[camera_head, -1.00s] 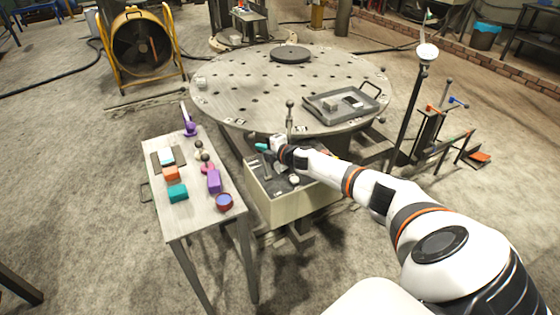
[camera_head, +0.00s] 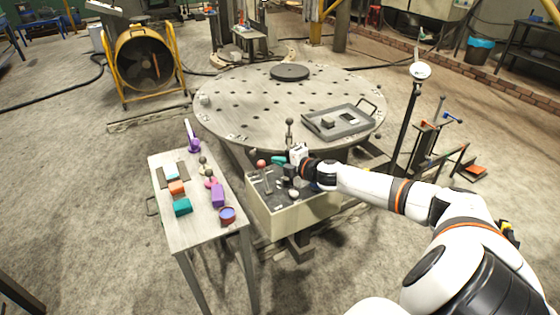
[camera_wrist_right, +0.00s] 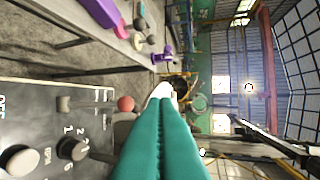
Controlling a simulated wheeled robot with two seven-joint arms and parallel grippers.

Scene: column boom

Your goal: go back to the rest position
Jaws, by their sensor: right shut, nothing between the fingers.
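My right gripper (camera_head: 279,161) is above the far part of the control box (camera_head: 292,221), a cream box with a dark top panel. Its teal fingers, also in the right wrist view (camera_wrist_right: 160,140), are pressed together with nothing between them. In the wrist view a red ball knob (camera_wrist_right: 126,103) and a black dial (camera_wrist_right: 72,149) on the panel are left of the fingers. In the head view the red knob (camera_head: 260,163) is just left of the fingertips. The forearm comes in from the right and hides part of the box's edge. My left gripper is not in view.
A round perforated table (camera_head: 240,100) with a grey tray (camera_head: 318,129) stands behind the box. A narrow side table (camera_head: 203,232) with several coloured blocks stands to the left. A lamp post (camera_head: 404,110) and a metal rack (camera_head: 428,140) rise behind my arm.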

